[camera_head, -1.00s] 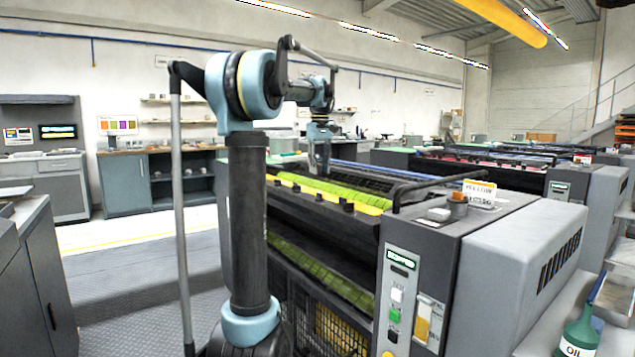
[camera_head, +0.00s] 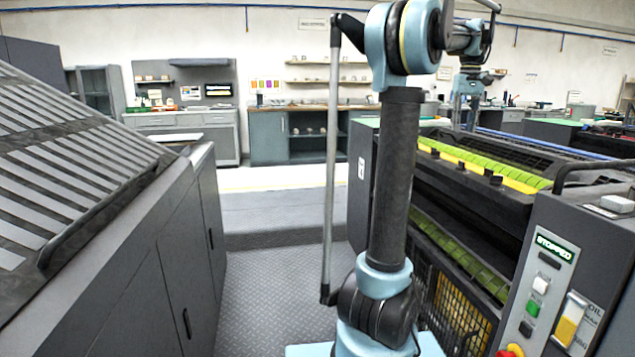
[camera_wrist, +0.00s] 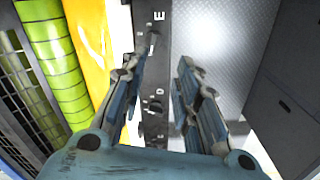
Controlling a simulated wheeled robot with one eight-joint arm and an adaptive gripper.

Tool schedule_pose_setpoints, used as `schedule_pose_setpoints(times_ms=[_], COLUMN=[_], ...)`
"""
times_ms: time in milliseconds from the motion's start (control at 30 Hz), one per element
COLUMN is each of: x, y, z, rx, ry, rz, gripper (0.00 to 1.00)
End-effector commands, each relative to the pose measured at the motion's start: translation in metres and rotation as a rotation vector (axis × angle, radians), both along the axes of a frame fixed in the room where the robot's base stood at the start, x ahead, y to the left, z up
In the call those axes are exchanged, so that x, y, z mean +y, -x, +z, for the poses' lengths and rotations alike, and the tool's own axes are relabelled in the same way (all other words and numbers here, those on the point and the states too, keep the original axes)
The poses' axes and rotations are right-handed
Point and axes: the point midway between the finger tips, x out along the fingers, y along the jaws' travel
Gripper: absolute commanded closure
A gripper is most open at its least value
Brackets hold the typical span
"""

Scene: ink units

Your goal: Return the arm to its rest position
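My arm, pale blue and black, rises in the middle of the head view, and its upper part reaches back and to the right. My gripper (camera_head: 464,112) hangs from its end, pointing down over the ink unit with green rollers (camera_head: 465,260). In the wrist view my gripper (camera_wrist: 161,80) has its two fingers apart, with nothing between them. Below them lie a dark rail with letters (camera_wrist: 153,95), a yellow strip (camera_wrist: 88,35) and green rollers (camera_wrist: 52,70). Whether the fingers touch anything is not clear; they seem clear of the rail.
A grey slatted machine (camera_head: 110,240) stands at left. At right is a control panel (camera_head: 545,290) with a STOPPED display and a red knob. Ribbed floor (camera_head: 270,290) lies open between the machines. A workbench and shelves (camera_head: 300,135) line the back wall.

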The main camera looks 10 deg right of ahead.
Motion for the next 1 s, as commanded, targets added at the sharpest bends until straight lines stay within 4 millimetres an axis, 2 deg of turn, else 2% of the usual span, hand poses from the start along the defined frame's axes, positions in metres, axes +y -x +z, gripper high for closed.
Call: schedule_pose_setpoints(times_ms=[233, 467, 700, 1000], x=[0.085, 0.168, 0.243, 0.319], y=[0.007, 0.029, 0.065, 0.124], z=[-0.028, -0.067, -0.120, -0.201], rx=[-0.021, -0.049, -0.080, -0.120], ry=[0.017, 0.030, 0.039, 0.039], rz=[0.033, 0.061, 0.091, 0.128], gripper=[0.71, 0.71, 0.71, 0.71])
